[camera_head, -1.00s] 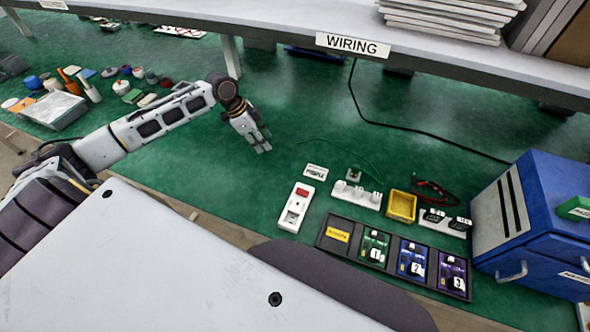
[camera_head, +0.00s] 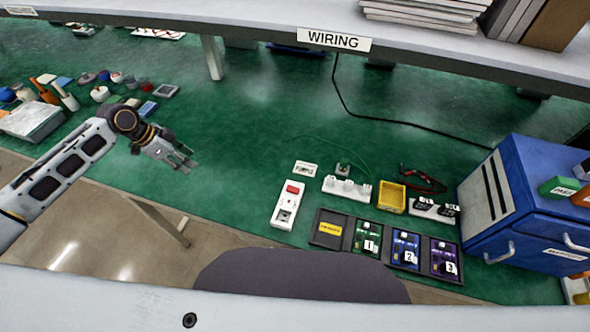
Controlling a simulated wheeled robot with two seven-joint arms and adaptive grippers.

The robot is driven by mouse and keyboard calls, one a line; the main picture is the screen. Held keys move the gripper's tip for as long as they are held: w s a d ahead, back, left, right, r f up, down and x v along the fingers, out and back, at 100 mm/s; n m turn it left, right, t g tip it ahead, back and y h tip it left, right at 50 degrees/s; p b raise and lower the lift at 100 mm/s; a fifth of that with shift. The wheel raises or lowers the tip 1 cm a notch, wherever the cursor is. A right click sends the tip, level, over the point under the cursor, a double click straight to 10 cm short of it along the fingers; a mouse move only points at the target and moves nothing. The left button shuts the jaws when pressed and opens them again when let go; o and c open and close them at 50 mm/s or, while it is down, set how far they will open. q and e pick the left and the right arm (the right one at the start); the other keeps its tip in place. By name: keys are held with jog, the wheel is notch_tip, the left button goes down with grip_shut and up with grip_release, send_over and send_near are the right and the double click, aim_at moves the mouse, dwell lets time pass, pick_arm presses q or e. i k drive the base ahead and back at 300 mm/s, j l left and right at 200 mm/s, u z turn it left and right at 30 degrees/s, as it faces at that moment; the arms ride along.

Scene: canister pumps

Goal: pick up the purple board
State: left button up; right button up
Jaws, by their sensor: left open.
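The purple board (camera_head: 442,261), marked 3, lies in the rightmost compartment of a black tray (camera_head: 319,242) on the green bench top. A blue board (camera_head: 405,250) marked 2 and a green board (camera_head: 367,241) marked 1 lie in the compartments to its left. The tray's leftmost compartment holds only a yellow label. My left gripper (camera_head: 186,166) is open and empty above the left-middle of the bench, far to the left of the tray. My right gripper is not in view.
A blue cabinet (camera_head: 530,205) stands right of the tray. Behind the tray are a yellow bin (camera_head: 391,197), a white holder (camera_head: 347,188), and red and black leads. A white device (camera_head: 288,205) lies to the left. A shelf labelled WIRING (camera_head: 333,40) spans the back.

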aim_at(446, 257)
jog(key=z, duration=1.5)
